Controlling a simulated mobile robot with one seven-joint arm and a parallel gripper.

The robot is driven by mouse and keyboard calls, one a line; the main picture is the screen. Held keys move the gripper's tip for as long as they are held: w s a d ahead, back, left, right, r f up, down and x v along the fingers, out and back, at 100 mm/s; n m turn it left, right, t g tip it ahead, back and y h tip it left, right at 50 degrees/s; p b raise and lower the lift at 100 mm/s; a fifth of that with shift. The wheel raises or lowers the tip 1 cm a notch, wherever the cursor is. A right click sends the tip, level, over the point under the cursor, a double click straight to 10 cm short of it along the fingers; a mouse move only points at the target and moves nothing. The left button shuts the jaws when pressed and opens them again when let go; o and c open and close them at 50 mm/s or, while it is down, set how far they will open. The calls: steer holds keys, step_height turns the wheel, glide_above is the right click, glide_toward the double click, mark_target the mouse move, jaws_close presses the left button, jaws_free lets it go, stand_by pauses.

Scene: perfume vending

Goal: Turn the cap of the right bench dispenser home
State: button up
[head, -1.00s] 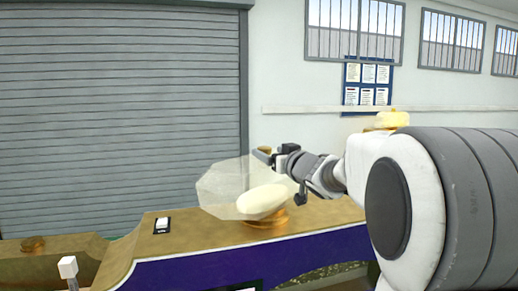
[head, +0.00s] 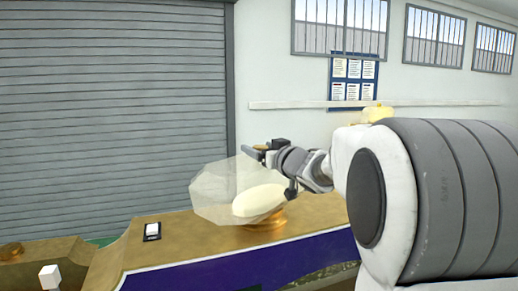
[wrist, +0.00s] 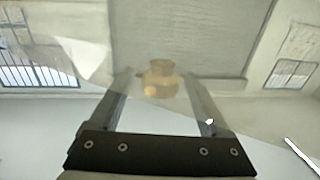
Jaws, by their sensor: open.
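A dispenser with a clear faceted globe (head: 205,191) and a cream oval bulb (head: 258,201) stands on a gold base (head: 264,228) on the bench. A small gold cap (head: 261,147) shows at the top of the globe, partly hidden by my gripper (head: 260,154). In the wrist view the gold cap (wrist: 160,80) sits between the two open fingers of my gripper (wrist: 160,83), with a gap on each side. A pale see-through surface veils the wrist view. Whether the fingers reach as deep as the cap is unclear.
The bench top (head: 185,232) is brown with a dark blue front. A white switch (head: 152,230) is on it at left, with a white block (head: 49,274) lower left. A cream and gold thing (head: 378,112) is mostly hidden behind my arm. A grey shutter (head: 110,110) stands behind.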

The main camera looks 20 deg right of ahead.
jaws_close()
stand_by(0.3)
